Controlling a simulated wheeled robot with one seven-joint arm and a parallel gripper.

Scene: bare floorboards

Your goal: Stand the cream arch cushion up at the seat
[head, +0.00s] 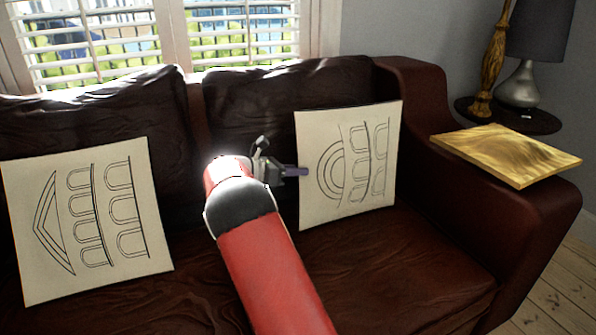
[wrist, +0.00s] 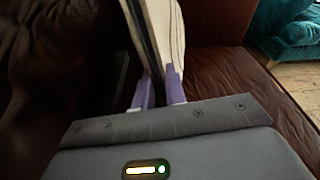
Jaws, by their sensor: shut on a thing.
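A cream cushion with line-drawn arches (head: 345,165) stands on the right half of the brown leather sofa, near upright and tilted a little, in front of the back cushion. My gripper (head: 296,171) is at its left edge in the head view. In the wrist view, the purple fingers (wrist: 158,90) are shut on the edge of the cushion (wrist: 165,35), one finger on each side. The lower part of the cushion in the wrist view is hidden by my gripper's body.
A second cream cushion (head: 90,220), with a triangle and arches, leans on the sofa's left half. A gold square panel (head: 508,154) lies on the right armrest (head: 470,190). A lamp (head: 525,85) stands behind it. The front seat (head: 400,270) is clear.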

